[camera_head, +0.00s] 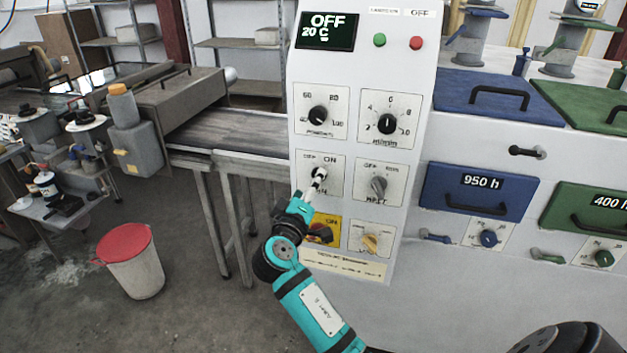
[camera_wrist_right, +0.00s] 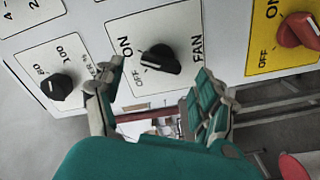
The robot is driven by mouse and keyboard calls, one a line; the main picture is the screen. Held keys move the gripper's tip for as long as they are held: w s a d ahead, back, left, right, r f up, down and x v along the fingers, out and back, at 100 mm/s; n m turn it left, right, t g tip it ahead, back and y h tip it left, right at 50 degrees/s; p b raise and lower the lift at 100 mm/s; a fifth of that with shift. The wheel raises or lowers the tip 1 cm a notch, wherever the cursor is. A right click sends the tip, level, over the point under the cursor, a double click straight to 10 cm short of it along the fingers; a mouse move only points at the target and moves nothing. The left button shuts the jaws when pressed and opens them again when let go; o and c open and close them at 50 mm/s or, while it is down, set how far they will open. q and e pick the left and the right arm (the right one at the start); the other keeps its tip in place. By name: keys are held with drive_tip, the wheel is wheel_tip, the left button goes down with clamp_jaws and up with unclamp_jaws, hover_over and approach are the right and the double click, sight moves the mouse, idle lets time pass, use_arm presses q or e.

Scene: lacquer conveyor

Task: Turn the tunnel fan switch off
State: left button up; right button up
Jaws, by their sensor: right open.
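The tunnel fan switch (camera_wrist_right: 160,60) is a black rotary knob on a white plate marked OFF, ON and FAN in the right wrist view. Which mark its pointer faces is not clear. In the head view, its plate (camera_head: 333,164) is on the control panel, with my gripper covering most of the knob. My right gripper (camera_wrist_right: 160,80) is open, its fingers apart on either side of the knob's place in the picture; I cannot tell if they touch it. It also shows end-on in the head view (camera_head: 315,180). My left gripper is not in view.
Close around are the round dial (camera_head: 318,115) above, the grey switch (camera_head: 378,185) at right, and the red switch on a yellow plate (camera_head: 320,232) below. The panel screen (camera_head: 328,31) reads OFF and 20 C. A conveyor (camera_head: 235,132) stands at left.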

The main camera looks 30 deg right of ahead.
drive_tip(key=shift+x, duration=1.55)
drive_tip(key=shift+c, duration=0.2)
drive_tip(key=shift+a, duration=0.1)
drive_tip(key=c, duration=1.1)
